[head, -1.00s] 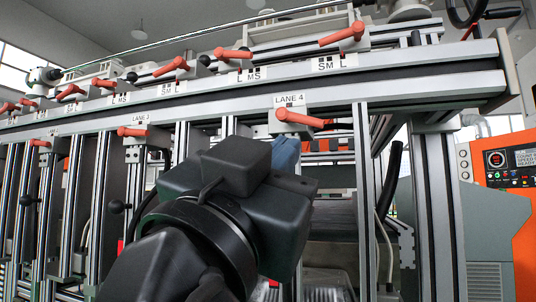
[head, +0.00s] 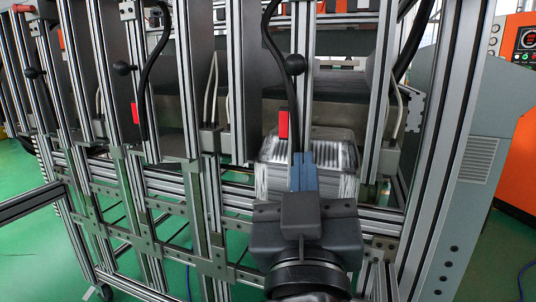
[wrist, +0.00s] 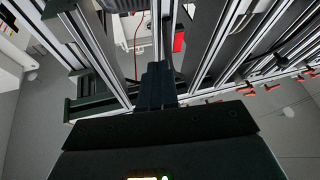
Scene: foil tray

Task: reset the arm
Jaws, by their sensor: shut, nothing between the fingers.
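My gripper (head: 302,168) is in the lower right of the head view, with its blue fingers together and nothing between them. The fingers overlap the front of the silver foil trays (head: 339,158) behind them in the picture; I cannot tell whether they touch. The trays sit in the right-hand lane, partly hidden by a metal post and my fingers. In the wrist view my gripper's fingers (wrist: 155,80) look dark and closed, in front of metal posts.
A frame of aluminium posts (head: 207,232) and rails stands close around my gripper. Black ball knobs (head: 295,65) and a red tab (head: 283,124) are nearby. An orange machine (head: 518,163) stands at the right. Green floor (head: 35,265) shows at lower left.

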